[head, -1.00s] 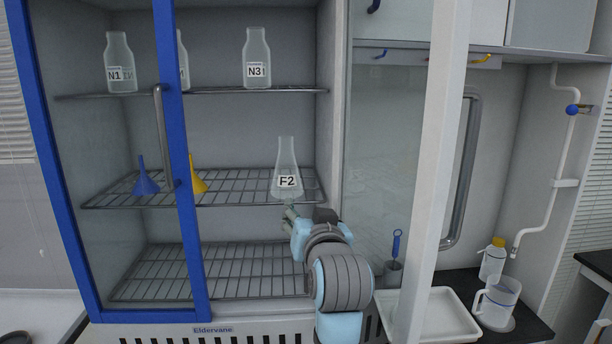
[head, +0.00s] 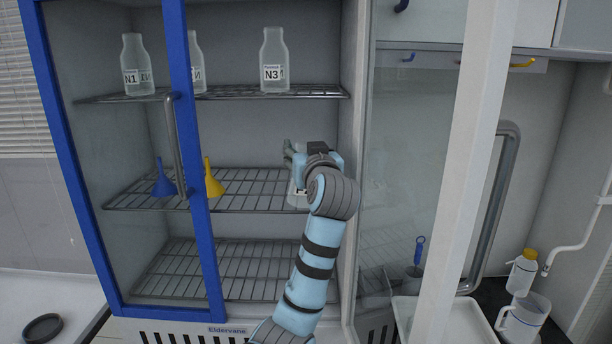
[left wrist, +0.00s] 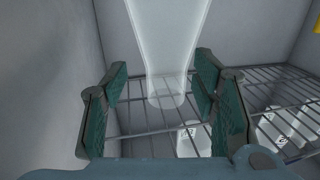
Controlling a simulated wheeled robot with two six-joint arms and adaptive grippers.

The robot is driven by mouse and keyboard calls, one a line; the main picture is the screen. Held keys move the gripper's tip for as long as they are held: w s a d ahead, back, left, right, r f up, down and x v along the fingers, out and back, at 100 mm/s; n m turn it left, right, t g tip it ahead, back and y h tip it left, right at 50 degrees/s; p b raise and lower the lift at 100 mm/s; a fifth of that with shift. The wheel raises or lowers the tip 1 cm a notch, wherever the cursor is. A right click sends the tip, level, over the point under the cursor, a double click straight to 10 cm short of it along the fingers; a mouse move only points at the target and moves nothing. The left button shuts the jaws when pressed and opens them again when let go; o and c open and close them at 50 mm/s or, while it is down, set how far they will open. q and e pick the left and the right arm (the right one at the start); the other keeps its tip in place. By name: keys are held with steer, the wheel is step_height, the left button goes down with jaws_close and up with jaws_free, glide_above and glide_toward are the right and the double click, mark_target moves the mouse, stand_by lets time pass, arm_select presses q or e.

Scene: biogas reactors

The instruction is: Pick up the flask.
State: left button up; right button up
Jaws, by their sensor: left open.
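The flask (head: 297,194) is clear glass and stands on the right end of the middle wire shelf (head: 250,202). In the head view my left gripper and arm hide most of it; only a low strip with part of the label shows. My left gripper (head: 290,150) is at the height of the flask's neck. In the left wrist view, which looks upside down, the flask (left wrist: 172,45) shows with its narrow neck between the open fingers of my left gripper (left wrist: 163,78). A gap shows on the left of the neck; contact on the right is unclear. My right gripper is not in view.
A yellow funnel (head: 214,180) and a blue funnel (head: 164,182) stand left on the same shelf. Bottles, one marked N3 (head: 274,62), stand on the shelf above. The cabinet's side wall (head: 356,120) is close on the right. The lower shelf (head: 220,270) is empty.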

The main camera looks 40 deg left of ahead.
arm_select(q)
steer(key=shift+w+a, duration=0.1)
steer(key=shift+a, duration=0.2)
steer(key=shift+s+a, duration=0.1)
steer(key=shift+s, duration=0.1)
steer(key=shift+c, duration=0.5)
jaws_close()
